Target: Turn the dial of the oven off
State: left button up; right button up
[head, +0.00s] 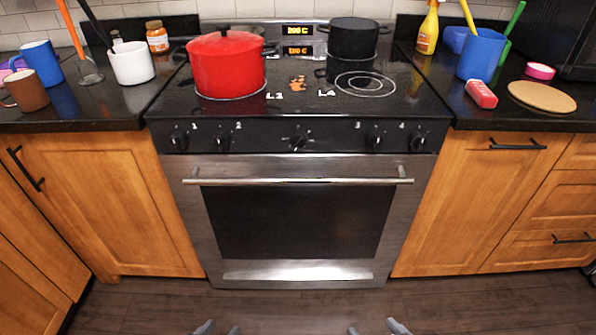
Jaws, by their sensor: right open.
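The stainless steel oven (190,215) stands in the middle of the head view. Its black front panel carries a central dial (299,141) with several burner knobs on both sides. An orange flame-like mark and the labels L1 and L4 show on the cooktop above. The displays at the back (298,31) glow orange. My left gripper (218,328) and my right gripper (375,328) show only as fingertips at the bottom edge, low in front of the oven and well apart from the dial. Both pairs of fingertips are apart, with nothing seen between them.
A red pot (226,65) sits on the front left burner and a black pot (353,38) at the back right. The oven's handle bar (298,181) sticks out below the dials. Counters with mugs and utensils flank the cooktop. The floor (297,308) before the oven is clear.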

aim_at(298, 139)
jog(key=z, duration=2.4)
jog(key=i, duration=0.75)
jog(key=u, duration=1.95)
